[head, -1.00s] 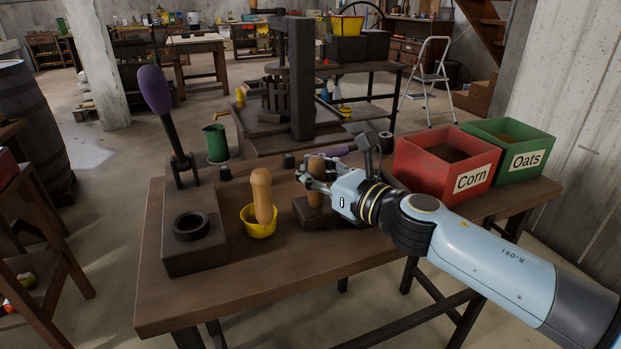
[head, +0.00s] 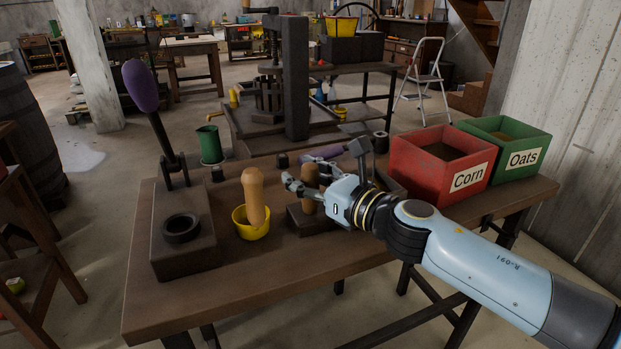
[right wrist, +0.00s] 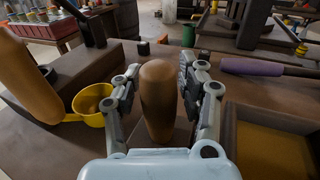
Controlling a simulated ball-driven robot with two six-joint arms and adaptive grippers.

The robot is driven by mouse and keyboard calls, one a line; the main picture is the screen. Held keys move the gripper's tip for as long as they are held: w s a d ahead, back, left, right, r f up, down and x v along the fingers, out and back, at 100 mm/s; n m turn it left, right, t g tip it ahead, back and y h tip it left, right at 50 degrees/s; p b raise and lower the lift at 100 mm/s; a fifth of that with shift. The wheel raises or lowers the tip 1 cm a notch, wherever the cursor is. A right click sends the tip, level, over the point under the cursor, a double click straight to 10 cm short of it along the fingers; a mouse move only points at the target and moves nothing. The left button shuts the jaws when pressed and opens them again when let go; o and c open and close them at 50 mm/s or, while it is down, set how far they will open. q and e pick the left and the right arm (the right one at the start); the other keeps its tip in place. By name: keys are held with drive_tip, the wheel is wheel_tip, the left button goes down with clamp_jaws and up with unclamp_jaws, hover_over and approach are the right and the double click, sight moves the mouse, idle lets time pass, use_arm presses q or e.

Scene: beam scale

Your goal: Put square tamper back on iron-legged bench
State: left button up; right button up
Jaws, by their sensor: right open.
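The square tamper has a wooden handle (head: 310,188) on a dark square base (head: 304,221). It stands upright on the bench (head: 262,284), which has dark metal legs. My right gripper (head: 303,179) is open, with its fingers around the upper handle. In the right wrist view, the tan handle (right wrist: 158,98) stands between the two spread fingers (right wrist: 159,70), with visible gaps on both sides. The tamper's base is mostly hidden there. My left gripper is not in view.
Red Corn (head: 425,174) and green Oats (head: 520,160) boxes stand right. The bench front is clear.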

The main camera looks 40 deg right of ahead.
drive_tip(key=shift+s+r, duration=0.1)
drive_tip(key=shift+s, duration=0.05)
drive_tip(key=s+b, duration=0.2)
drive_tip(key=s, duration=0.1)
drive_tip(key=s+d+b, duration=0.1)
drive_tip(key=s+b, duration=0.4)
drive_tip(key=s, duration=0.2)
drive_tip(key=shift+s+d+b, duration=0.1)
drive_tip(key=shift+d+b, duration=0.15)
drive_tip(key=shift+b, duration=0.05)
drive_tip(key=shift+s+d+r, duration=0.1)
drive_tip(key=shift+s+r, duration=0.1)
drive_tip(key=shift+s, duration=0.5)
